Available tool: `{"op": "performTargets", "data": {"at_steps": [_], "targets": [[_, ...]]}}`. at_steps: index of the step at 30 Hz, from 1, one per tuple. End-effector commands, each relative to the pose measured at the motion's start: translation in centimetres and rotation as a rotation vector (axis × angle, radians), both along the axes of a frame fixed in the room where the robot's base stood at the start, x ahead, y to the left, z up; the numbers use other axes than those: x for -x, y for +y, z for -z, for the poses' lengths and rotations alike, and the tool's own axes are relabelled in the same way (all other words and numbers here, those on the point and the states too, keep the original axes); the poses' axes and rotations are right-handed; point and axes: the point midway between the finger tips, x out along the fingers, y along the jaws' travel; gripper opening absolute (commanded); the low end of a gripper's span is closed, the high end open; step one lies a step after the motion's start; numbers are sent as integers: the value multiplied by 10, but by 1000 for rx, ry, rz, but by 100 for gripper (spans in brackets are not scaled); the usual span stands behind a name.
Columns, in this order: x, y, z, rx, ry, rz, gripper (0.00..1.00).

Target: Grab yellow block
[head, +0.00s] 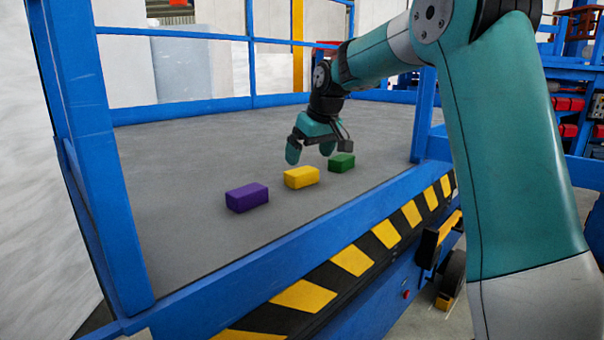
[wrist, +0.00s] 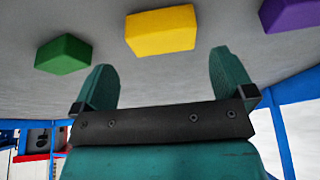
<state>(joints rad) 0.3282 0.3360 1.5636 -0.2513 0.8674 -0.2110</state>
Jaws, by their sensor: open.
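The yellow block (head: 302,177) lies on the grey platform between a purple block and a green block. My gripper (head: 310,157) is open and empty, pointing down just behind and above the yellow block in the head view. In the wrist view the yellow block (wrist: 161,30) shows beyond the two teal fingers (wrist: 163,78), roughly centred between them and apart from them. Nothing is held.
The green block (head: 342,162) is close to the gripper on the right; the purple block (head: 247,198) is on the left. Blue rails (head: 252,50) and a blue edge with yellow-black stripes (head: 352,260) bound the grey platform (head: 190,145). The platform behind is clear.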

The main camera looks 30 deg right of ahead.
Motion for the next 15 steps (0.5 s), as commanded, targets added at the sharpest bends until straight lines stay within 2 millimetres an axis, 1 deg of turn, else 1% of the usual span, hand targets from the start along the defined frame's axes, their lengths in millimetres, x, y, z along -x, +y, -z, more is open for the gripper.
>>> {"op": "performTargets", "data": {"at_steps": [3,8,12,15], "targets": [[-4,0,9,1,1,1,100],[-9,1,19,-1,4,1,100],[-20,4,36,-1,5,1,100],[-25,4,50,-1,3,3,100]]}}
